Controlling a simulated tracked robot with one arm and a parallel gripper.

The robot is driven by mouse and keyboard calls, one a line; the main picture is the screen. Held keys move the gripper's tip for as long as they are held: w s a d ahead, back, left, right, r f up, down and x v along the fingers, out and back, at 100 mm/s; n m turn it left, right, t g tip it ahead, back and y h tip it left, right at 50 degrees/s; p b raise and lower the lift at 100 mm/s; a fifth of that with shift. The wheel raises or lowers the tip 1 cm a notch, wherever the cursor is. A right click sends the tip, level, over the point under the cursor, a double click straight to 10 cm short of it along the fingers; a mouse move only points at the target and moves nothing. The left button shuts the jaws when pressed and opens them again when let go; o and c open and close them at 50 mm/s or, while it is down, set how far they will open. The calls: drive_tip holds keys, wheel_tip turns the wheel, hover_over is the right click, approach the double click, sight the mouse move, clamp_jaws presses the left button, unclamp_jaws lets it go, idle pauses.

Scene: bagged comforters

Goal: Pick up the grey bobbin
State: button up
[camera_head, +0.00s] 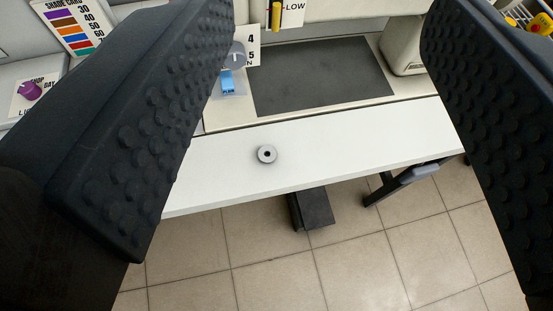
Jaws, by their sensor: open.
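The grey bobbin (267,154) is a small round disc with a dark centre hole. It lies flat on the white tabletop (340,145), near the table's front edge. My gripper (330,130) is open, with its two black studded fingers at the left and right of the picture. The bobbin shows in the gap between the fingers, closer to the left one. Nothing is held, and the bobbin is fully visible, apart from the fingers.
A dark grey mat (320,77) lies behind the bobbin, with a cream machine part (405,45) at its right. A blue clip (227,82) and a colour card (75,25) are at the back left. Tiled floor (370,260) lies below the table's front edge.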

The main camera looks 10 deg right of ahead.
wheel_tip(320, 180, down, 16)
drive_tip(key=f+y, duration=0.1)
drive_tip(key=n+g+y, duration=0.1)
drive_tip(key=g+y, duration=0.1)
approach(267, 159)
drive_tip(key=shift+b+x, duration=1.7)
drive_tip(key=shift+x, duration=2.4)
drive_tip(key=c, duration=1.1)
